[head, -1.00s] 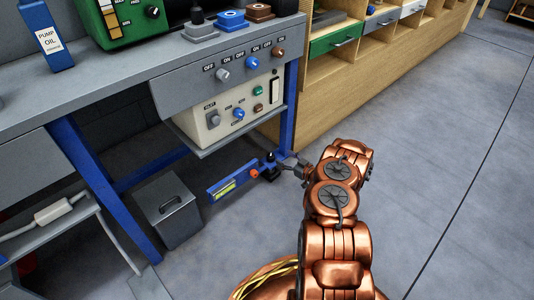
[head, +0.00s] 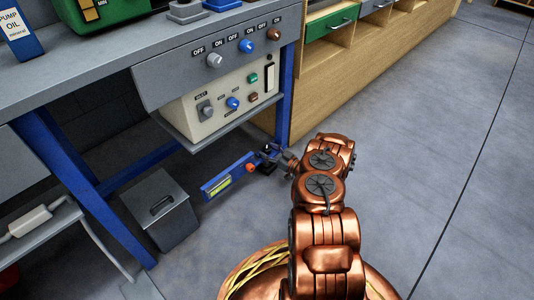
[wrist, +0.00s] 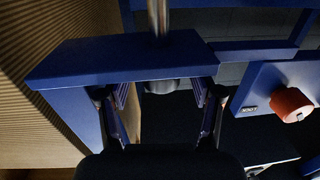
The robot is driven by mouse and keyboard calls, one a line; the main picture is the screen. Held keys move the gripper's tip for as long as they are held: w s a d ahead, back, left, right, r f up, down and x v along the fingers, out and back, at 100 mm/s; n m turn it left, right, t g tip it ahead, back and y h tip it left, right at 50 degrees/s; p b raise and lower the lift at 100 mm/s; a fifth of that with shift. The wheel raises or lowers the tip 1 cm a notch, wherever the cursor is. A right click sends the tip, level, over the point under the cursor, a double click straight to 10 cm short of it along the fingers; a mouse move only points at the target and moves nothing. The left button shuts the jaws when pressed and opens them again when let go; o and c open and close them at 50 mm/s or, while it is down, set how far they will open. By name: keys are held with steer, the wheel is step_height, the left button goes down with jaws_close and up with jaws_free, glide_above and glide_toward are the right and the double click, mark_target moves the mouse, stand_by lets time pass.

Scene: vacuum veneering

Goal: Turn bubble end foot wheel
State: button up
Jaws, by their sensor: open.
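A blue bar with a yellow-green bubble vial (head: 222,184) sits low by the bench's far leg in the head view. An orange knob (head: 250,168) is at its right end; it also shows at the right of the wrist view (wrist: 291,104). My gripper (head: 283,160) is just right of the bar's end, beside a small black part (head: 268,151). In the wrist view my gripper (wrist: 162,95) has its fingers apart below a blue beam (wrist: 120,58) with a metal rod. A dark grey rounded part (wrist: 174,86) shows between the fingers; I cannot tell whether it is the foot wheel.
The grey bench (head: 90,62) with a cream control box (head: 215,112) on its lower shelf stands above the bar. A grey lidded bin (head: 160,208) stands left of it. Wooden shelving (head: 330,80) runs behind. The floor to the right is clear.

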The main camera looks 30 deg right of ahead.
steer(key=shift+w+a, duration=0.2)
steer(key=shift+w, duration=0.2)
steer(key=c, duration=1.2)
steer(key=shift+o, duration=0.2)
steer(key=shift+r, duration=0.1)
